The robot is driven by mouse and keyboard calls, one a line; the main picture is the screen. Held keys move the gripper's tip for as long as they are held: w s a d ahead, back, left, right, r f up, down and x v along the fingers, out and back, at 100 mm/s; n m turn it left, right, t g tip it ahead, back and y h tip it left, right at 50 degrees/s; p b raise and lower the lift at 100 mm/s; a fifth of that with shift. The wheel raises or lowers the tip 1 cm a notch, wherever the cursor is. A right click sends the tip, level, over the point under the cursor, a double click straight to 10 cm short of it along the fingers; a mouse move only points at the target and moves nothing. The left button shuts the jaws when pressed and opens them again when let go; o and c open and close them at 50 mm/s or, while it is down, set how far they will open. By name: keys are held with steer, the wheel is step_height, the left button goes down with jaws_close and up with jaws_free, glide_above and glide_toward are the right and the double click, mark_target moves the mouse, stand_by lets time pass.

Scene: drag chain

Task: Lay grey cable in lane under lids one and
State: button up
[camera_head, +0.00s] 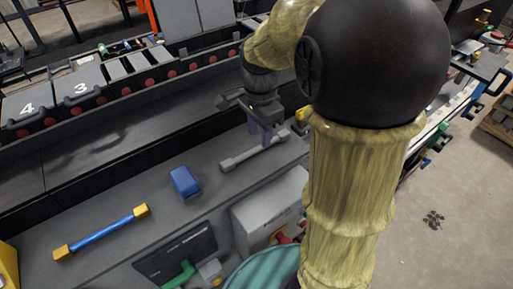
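A grey cable (240,157) with a thicker grey block at each end lies on the grey worktop, slanting up to the right. My gripper (261,137) points down right over its middle. Its two fingers look apart, and their tips are at or just above the cable; I cannot tell if they touch it. The chain trough (125,93) runs along the back, with a dark lane in front of it. Lids marked 4 (28,107) and 3 (80,88) show at the left, with more lids to the right. I cannot make out numbers one and two.
A blue cable with yellow ends (103,233) and a blue block (185,182) lie on the worktop to the left. A dark panel (175,257) and a grey box (268,210) stand at the front. My arm hides much of the right side.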

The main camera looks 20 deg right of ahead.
mark_target(257, 147)
steer(key=f, duration=0.1)
steer(key=f+p, duration=0.1)
steer(key=f, duration=0.2)
steer(key=shift+w+a+f, duration=0.3)
steer(key=shift+a+f, duration=0.05)
steer(key=shift+a, duration=0.05)
steer(key=shift+s+d, duration=0.15)
steer(key=shift+s, duration=0.05)
steer(key=shift+s, duration=0.1)
jaws_close()
